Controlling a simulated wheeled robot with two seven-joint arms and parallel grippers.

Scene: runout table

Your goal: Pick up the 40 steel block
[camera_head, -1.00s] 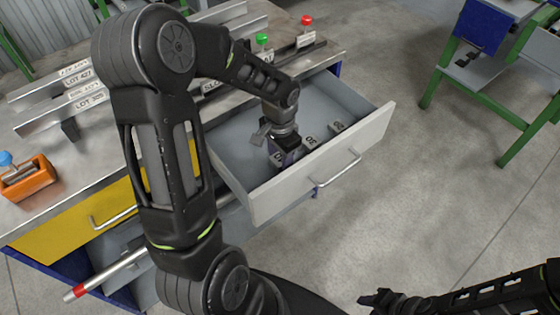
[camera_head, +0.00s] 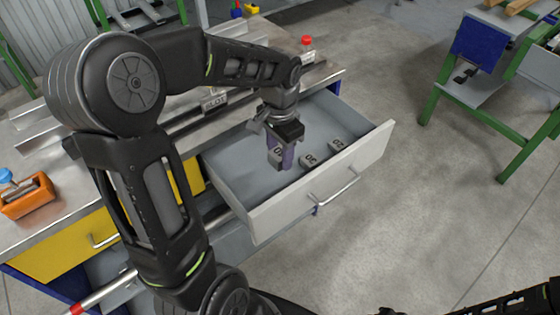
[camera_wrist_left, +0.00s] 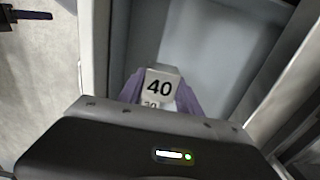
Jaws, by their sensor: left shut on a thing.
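The 40 steel block (camera_head: 277,157) is a small grey block, held between the purple fingers of my left gripper (camera_head: 283,162) over the open drawer. In the left wrist view, the block's face marked 40 (camera_wrist_left: 159,86) shows clearly between the fingers. A second, smaller number is partly visible just below it. The gripper is shut on the block, and its fingers cover the block's sides. My right arm (camera_head: 510,298) enters at the lower right. Its gripper (camera_head: 392,311) is mostly cut off by the bottom edge, so its jaws cannot be read.
The grey drawer (camera_head: 352,165) stands open, with blocks marked 30 (camera_head: 309,159) and 20 (camera_head: 337,145) on its floor near the front wall. The workbench (camera_head: 58,215) lies behind and left, with an orange fixture (camera_head: 27,198). A green-framed stand (camera_head: 472,110) is at the right.

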